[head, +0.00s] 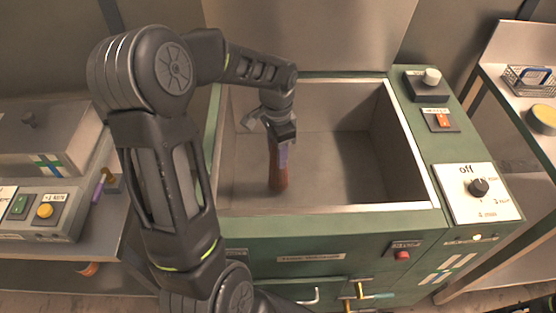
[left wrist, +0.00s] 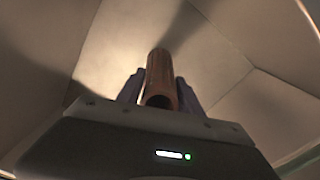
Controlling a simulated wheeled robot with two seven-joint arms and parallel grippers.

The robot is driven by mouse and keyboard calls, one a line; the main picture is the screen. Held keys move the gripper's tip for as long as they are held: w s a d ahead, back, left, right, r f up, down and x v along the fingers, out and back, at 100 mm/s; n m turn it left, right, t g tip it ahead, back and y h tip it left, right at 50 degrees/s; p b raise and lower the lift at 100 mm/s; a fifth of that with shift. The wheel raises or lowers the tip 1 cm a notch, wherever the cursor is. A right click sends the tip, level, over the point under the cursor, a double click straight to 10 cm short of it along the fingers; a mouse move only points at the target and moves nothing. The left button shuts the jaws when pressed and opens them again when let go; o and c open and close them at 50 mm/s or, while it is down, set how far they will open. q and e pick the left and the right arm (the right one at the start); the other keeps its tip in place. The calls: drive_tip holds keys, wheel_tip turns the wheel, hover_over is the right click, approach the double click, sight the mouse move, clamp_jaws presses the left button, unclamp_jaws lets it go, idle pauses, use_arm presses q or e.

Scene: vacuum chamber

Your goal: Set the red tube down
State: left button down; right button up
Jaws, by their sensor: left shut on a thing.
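The red tube (head: 279,176) hangs upright below my left gripper (head: 281,150), inside the open metal chamber (head: 230,180) of the green machine. My left gripper is shut on the tube near its upper part. In the left wrist view the tube (left wrist: 161,75) sits between the two fingers, with its hollow end toward the camera. The tube's lower end is close to the chamber floor in the head view; whether it touches cannot be told. My right gripper is not in view.
The chamber's walls and front rim (head: 340,209) surround my left gripper. The chamber floor to the right is bare. A dial panel marked off (head: 477,192) and a red switch (head: 442,120) are on the right. A wire basket (head: 530,80) stands on the right-hand table.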

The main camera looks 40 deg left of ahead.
use_arm(q)
drive_tip(key=shift+f, duration=1.85)
drive_tip(key=shift+f, duration=0.15)
drive_tip(key=c, duration=0.8)
unclamp_jaws()
wheel_tip(320, 180, up, 12)
